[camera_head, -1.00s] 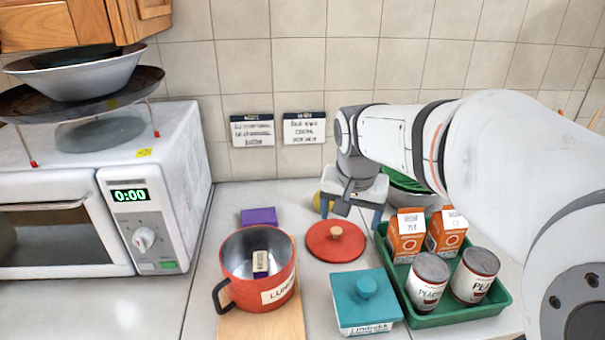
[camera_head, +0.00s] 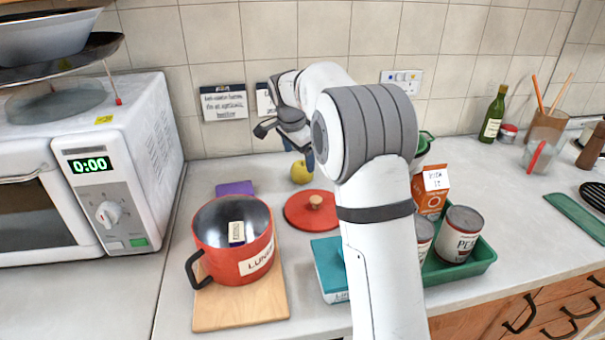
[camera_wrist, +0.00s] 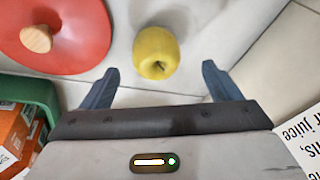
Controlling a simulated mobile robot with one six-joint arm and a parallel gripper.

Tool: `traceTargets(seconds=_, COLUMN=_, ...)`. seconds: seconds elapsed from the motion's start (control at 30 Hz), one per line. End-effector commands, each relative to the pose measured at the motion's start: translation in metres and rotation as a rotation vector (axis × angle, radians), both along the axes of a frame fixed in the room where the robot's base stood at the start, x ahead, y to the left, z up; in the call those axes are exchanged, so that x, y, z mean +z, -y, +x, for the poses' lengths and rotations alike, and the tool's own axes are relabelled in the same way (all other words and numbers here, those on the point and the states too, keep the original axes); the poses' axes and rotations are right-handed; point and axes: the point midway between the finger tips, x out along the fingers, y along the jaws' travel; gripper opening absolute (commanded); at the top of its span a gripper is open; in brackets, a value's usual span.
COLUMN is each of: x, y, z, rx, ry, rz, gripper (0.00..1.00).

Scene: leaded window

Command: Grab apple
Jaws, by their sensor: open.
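The yellow apple (camera_head: 301,172) rests on the counter near the back wall, just behind the red lid (camera_head: 313,210). In the wrist view the apple (camera_wrist: 156,52) lies ahead of my gripper (camera_wrist: 160,82), roughly centred between its two fingertips and a little beyond them. The fingers are apart and nothing is between them. In the head view my arm hides most of my gripper, which is near the apple.
A red pot (camera_head: 232,240) stands on a wooden board (camera_head: 240,308) at front left. A teal-lidded box (camera_head: 328,265) is partly behind my arm. A green tray (camera_head: 480,258) holds a carton (camera_head: 430,188) and cans. The microwave (camera_head: 85,170) is at left.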

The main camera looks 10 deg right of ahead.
Motion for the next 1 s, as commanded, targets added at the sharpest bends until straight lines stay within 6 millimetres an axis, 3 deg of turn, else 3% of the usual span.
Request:
traceTargets(seconds=0.3, x=-0.043, y=0.01, z=0.006, rx=0.0, ry=-0.002, rz=-0.001, gripper=0.83)
traceTargets(seconds=0.63, x=-0.049, y=0.01, z=0.008, rx=0.003, ry=0.0, rz=-0.001, gripper=0.83)
traceTargets(seconds=1.0, x=-0.048, y=0.009, z=0.008, rx=0.004, ry=0.0, rz=-0.001, gripper=0.52)
